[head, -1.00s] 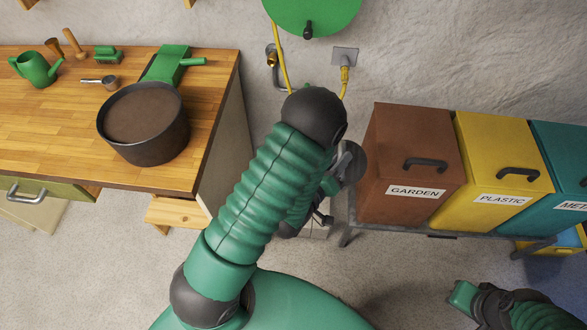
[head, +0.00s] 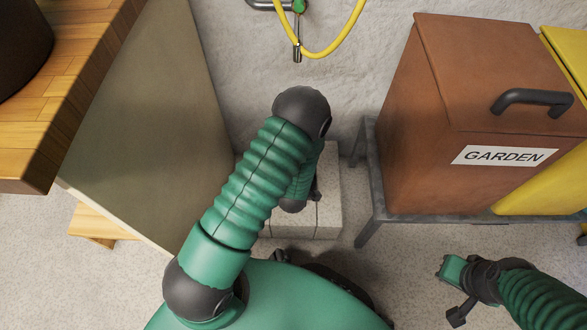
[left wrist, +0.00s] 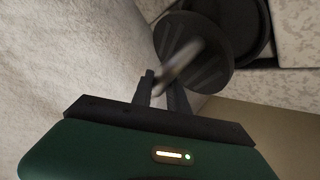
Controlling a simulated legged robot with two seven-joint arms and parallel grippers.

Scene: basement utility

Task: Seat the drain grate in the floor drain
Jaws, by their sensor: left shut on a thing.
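The drain grate (left wrist: 212,62) is a dark round slotted disc in the left wrist view. My left gripper (left wrist: 163,82) is shut on it at a thin grey bar, which looks blurred. A dark round recess that looks like the floor drain (left wrist: 254,42) shows just behind and to the right of the grate, partly covered by it. The grate appears tilted and apart from the recess, though the gap is hard to judge. In the head view my left arm hides the grate and the drain.
Pale stone blocks (head: 325,215) lie on the floor beyond my left arm. A wooden workbench (head: 75,100) with a side panel (head: 150,120) stands left. A brown garden bin (head: 440,120) on a metal stand (head: 375,225) is right. A yellow hose (head: 335,45) hangs on the wall.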

